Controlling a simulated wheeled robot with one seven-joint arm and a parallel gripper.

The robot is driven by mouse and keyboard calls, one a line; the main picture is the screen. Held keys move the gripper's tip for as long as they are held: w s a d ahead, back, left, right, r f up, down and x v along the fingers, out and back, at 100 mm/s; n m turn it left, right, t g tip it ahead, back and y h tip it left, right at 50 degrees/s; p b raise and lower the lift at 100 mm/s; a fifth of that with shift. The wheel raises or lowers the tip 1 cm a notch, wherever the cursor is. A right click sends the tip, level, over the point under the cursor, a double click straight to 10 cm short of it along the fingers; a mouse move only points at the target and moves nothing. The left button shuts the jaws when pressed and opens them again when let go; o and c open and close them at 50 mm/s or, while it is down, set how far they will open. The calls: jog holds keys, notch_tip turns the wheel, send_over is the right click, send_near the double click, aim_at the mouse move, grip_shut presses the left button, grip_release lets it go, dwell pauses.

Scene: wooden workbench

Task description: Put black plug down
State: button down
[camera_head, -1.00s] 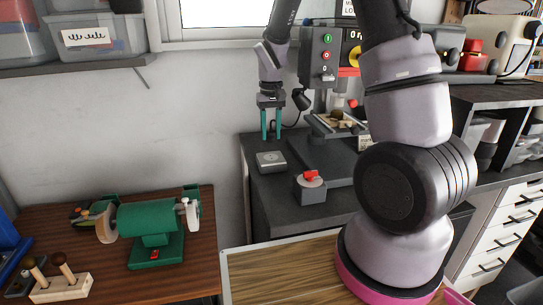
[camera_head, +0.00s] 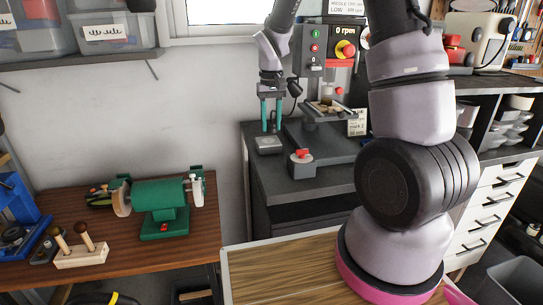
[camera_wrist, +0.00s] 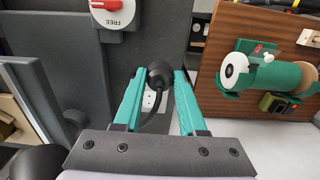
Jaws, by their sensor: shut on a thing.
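The black plug (camera_wrist: 160,73) is between the teal fingertips of my gripper (camera_wrist: 159,78) in the wrist view, with its black cord curving back between the fingers. My gripper is shut on it. A pale socket face with small dark holes (camera_wrist: 149,99) shows behind the plug. In the head view my gripper (camera_head: 271,127) points down just above a small grey box (camera_head: 268,144) on the dark bench.
A red-knobbed switch (camera_head: 301,156) stands to the right of the grey box, and the drill press (camera_head: 326,85) stands behind it. The dark bench (camera_head: 280,180) is bare in front. A green grinder (camera_head: 160,200) is on the wooden bench at left.

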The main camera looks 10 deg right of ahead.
send_near(271, 164)
notch_tip(271, 164, down, 5)
jog(key=shift+f, duration=0.2)
jog(key=shift+f, duration=0.15)
jog(key=shift+f, duration=0.45)
jog(key=shift+c, duration=2.3)
grip_release()
jog(key=shift+r, duration=0.1)
